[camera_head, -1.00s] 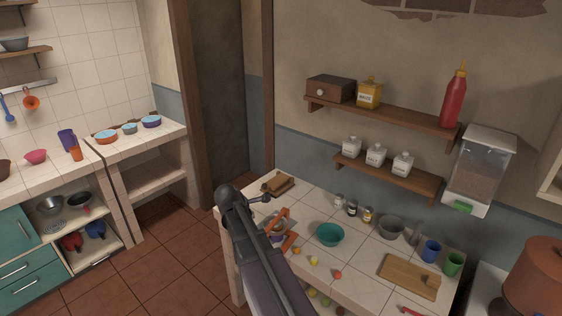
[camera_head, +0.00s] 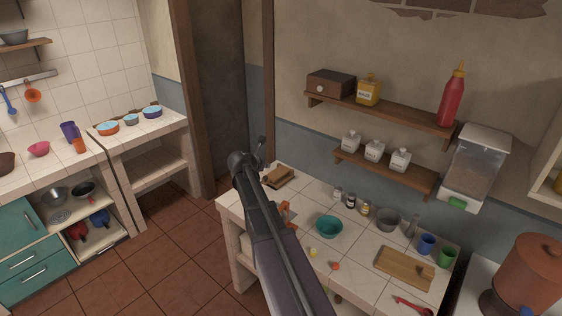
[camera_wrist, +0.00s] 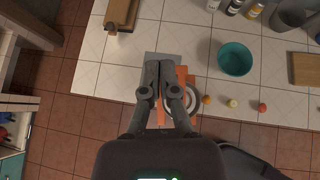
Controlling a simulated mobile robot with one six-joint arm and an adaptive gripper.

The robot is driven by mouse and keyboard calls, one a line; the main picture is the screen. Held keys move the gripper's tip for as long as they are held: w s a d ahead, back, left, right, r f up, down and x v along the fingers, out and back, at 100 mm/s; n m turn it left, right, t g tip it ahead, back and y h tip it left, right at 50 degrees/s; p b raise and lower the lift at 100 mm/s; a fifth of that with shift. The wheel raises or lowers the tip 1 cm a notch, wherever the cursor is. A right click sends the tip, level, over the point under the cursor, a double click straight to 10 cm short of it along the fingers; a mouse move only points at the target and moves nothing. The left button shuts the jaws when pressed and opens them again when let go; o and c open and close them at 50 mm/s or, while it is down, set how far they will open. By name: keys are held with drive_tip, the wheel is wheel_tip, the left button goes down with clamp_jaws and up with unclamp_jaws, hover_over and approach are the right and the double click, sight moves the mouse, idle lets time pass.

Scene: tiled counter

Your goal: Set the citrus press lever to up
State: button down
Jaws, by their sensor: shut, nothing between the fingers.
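The citrus press, with orange parts (camera_wrist: 182,76), a grey base and a pale round bowl, stands on the left part of the tiled counter. In the head view only a bit of its orange part (camera_head: 287,212) shows beside my arm. In the wrist view my gripper (camera_wrist: 166,64) is shut and empty, and its fingers overlap the press from above. They hide much of it, so I cannot tell the lever's position or whether I touch it. In the head view my gripper (camera_head: 262,142) shows partly at the arm's end.
A wooden item (camera_head: 278,178) lies behind the press. A teal bowl (camera_head: 328,227), small fruits, jars (camera_head: 351,201), a grey bowl (camera_head: 386,220), cups and a cutting board (camera_head: 405,267) stand to the right. Wall shelves (camera_head: 380,116) hang above the counter.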

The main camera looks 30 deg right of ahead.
drive_tip(key=w+d+r+b+x, duration=0.1)
drive_tip(key=b+x, duration=0.4)
drive_tip(key=x, duration=0.7)
drive_tip(key=shift+d+r, duration=0.45)
drive_tip(key=shift+d, duration=0.05)
drive_tip(key=shift+w+f, duration=0.1)
drive_tip(key=shift+f, duration=0.1)
idle(1.4)
drive_tip(key=s+a+f+b, duration=0.2)
drive_tip(key=a+f+b, duration=0.2)
drive_tip(key=f+b, duration=0.8)
drive_tip(key=shift+s, duration=0.15)
idle(0.5)
